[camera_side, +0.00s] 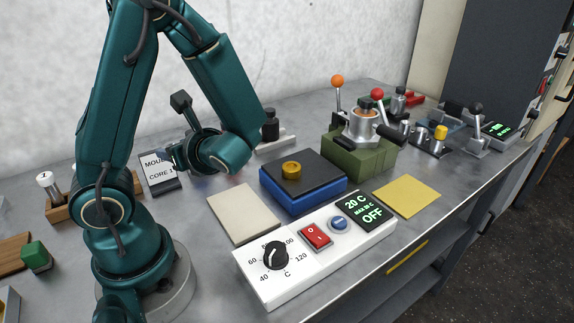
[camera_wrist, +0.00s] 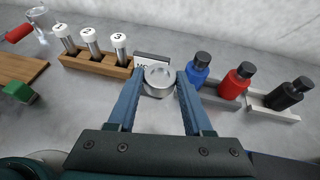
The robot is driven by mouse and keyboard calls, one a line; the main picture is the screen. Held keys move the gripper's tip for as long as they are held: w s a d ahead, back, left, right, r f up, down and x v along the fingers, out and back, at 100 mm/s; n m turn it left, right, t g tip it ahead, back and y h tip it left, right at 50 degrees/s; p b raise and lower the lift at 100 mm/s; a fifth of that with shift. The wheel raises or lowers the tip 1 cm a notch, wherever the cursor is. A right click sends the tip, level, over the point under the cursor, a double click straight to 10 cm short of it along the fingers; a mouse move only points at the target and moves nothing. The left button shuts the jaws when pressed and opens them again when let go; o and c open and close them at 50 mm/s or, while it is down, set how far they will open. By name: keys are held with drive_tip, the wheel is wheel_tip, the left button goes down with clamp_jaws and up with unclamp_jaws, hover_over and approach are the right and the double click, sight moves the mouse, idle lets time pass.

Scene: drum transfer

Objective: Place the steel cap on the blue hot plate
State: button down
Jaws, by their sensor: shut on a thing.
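The steel cap (camera_wrist: 159,79) is a round silver piece, seen between the fingertips in the wrist view. My gripper (camera_wrist: 161,85) is shut on it, one finger on each side. In the side view my wrist hides the cap and most of the fingers. The blue hot plate (camera_side: 302,200) has a dark top and stands right of my wrist, apart from it. I cannot tell how high the cap is above the table.
A white control box (camera_side: 315,250) reading 20 C and OFF lies in front of the hot plate. A pale pad (camera_side: 243,213) is left of it, a yellow pad (camera_side: 407,196) right. Blue (camera_wrist: 197,70), red (camera_wrist: 236,80) and black (camera_wrist: 290,95) bottles stand near my gripper; a tube rack (camera_wrist: 92,62) is left.

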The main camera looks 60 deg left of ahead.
drive_tip(key=w+d+r+m+t, duration=0.1)
drive_tip(key=w+r+m+t, duration=0.1)
drive_tip(key=w, duration=0.8)
drive_tip(key=w+r+m+t, duration=0.2)
drive_tip(key=w+t, duration=0.1)
drive_tip(key=w, duration=0.6)
hover_over(317, 169)
wheel_tip(317, 169, down, 7)
drive_tip(key=shift+r, duration=0.1)
drive_tip(key=shift+f, duration=1.95)
drive_tip(key=shift+f, duration=0.1)
drive_tip(key=c, duration=0.6)
unclamp_jaws()
